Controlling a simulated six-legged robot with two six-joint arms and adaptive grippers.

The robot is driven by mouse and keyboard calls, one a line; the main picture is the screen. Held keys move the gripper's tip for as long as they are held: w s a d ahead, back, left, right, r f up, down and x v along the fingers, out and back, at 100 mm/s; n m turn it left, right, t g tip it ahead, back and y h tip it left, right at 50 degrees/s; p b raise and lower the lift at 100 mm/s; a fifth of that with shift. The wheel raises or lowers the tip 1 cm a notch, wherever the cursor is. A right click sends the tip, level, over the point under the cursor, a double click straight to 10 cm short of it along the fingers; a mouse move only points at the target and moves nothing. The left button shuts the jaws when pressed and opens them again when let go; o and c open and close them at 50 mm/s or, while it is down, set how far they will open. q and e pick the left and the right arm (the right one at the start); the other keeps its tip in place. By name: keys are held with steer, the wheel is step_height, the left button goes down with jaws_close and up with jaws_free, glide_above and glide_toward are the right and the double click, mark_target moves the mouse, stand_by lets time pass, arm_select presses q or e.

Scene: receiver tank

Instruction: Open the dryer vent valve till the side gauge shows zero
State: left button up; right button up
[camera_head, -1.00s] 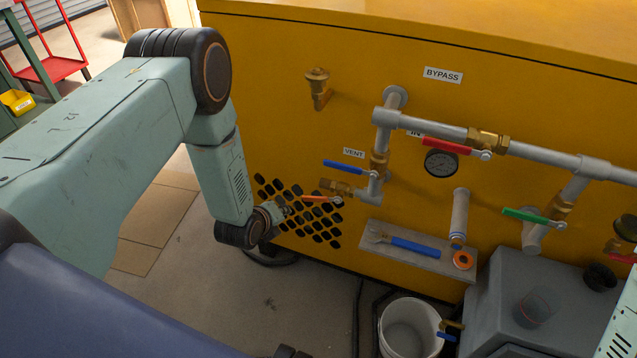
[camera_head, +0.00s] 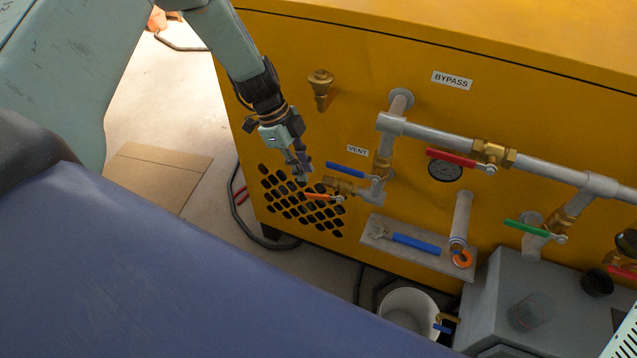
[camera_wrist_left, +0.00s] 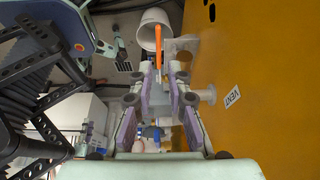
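The VENT label (camera_head: 357,149) is on the yellow cabinet, above a blue lever (camera_head: 347,171) and, lower, an orange lever (camera_head: 323,197) on a brass valve (camera_head: 342,186). Both levers lie roughly level in the head view. The side gauge (camera_head: 445,169) sits to the right, partly behind a red lever; its needle is too small to read. My left gripper (camera_head: 301,175) is just left of and above the orange lever. In the left wrist view its fingers (camera_wrist_left: 159,88) are open, with the orange lever (camera_wrist_left: 158,45) beyond the tips. My right gripper is not in view.
Grey pipes with a red lever (camera_head: 451,159) and a green lever (camera_head: 526,216) run to the right. A shelf (camera_head: 377,241) holds a blue-handled tool (camera_head: 415,244) and an orange ring (camera_head: 462,258). A white bucket (camera_head: 408,309) stands below. Cardboard (camera_head: 158,178) lies on the floor.

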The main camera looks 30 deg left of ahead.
mark_target(316, 195)
arm_select(q)
steer(key=shift+s+d+f, duration=0.15)
steer(key=b+x, duration=0.1)
steer(key=x, duration=0.5)
steer(key=shift+f+b, duration=0.2)
steer(key=shift+b, duration=0.1)
steer(key=shift+d+f, duration=0.2)
steer(key=shift+f, duration=0.25)
steer(key=shift+c, duration=0.4)
jaws_close()
